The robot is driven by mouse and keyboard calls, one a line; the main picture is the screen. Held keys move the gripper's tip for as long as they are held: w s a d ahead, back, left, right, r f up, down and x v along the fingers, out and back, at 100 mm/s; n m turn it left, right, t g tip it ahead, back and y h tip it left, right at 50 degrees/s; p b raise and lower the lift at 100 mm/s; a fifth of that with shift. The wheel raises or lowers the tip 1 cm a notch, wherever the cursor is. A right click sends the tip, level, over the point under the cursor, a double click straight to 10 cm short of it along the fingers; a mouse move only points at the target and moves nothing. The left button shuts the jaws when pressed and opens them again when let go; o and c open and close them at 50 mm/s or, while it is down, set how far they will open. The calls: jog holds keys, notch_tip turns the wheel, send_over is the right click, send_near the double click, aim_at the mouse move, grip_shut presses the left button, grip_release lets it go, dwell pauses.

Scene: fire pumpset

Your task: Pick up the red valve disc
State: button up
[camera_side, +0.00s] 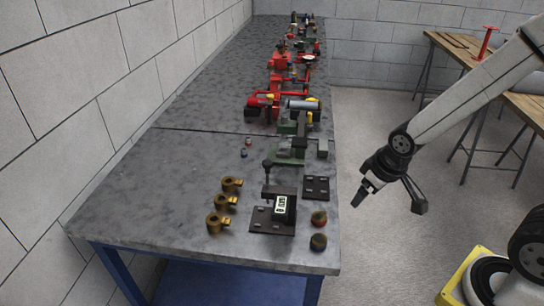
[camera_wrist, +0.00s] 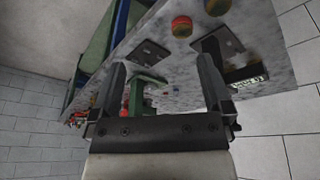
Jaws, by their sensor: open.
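A small round disc with a red top and a brassy side (camera_side: 319,217) sits on the grey bench near its right edge. It also shows at the top of the wrist view (camera_wrist: 182,27); I take it for the red valve disc. A similar, browner round piece (camera_side: 318,241) sits just in front of it, partly cut off at the top of the wrist view (camera_wrist: 217,6). My gripper (camera_side: 362,194) is in the air right of the bench edge, apart from the disc. In the wrist view its two fingers (camera_wrist: 161,65) are spread with nothing between them.
Left of the disc stand a dark block with a white label (camera_side: 281,206) and several brass fittings (camera_side: 225,202). A dark slotted plate (camera_side: 316,187) lies behind. A green vise (camera_side: 290,150) and red pump parts (camera_side: 262,100) fill the bench farther back.

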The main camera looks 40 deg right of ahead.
aim_at(321, 216)
jog(key=w+d+f+n+t+y, duration=0.1)
jog(key=w+f+n+y, duration=0.1)
jog(key=w+f, duration=0.1)
jog(key=w+d+f+n+t+y, duration=0.2)
jog(key=w+f+n, duration=0.1)
jog(key=w+d+f+n+t+y, duration=0.1)
jog(key=w+f+n+t+y, duration=0.1)
jog(key=w+f+n, duration=0.1)
jog(key=shift+w+d+f+y, duration=0.3)
jog(key=shift+w+f, duration=0.1)
jog(key=shift+w, duration=0.2)
jog(key=shift+s+a+f+n+g+y, duration=0.1)
jog(key=shift+s+a+f+n+y, duration=0.5)
jog(key=shift+y, duration=0.3)
jog(key=shift+s+a+f+n+g+y, duration=0.1)
jog(key=shift+s+a+f+n+y, duration=0.2)
jog(key=shift+a+y, duration=0.5)
jog(key=shift+s+a+f+n+g+y, duration=0.1)
jog(key=shift+s+a+f+n+y, duration=0.4)
jog(key=shift+y, duration=0.5)
jog(key=shift+a, duration=0.15)
jog(key=shift+x, duration=2.5)
jog(key=shift+s+f, duration=0.1)
jog(key=shift+f, duration=0.05)
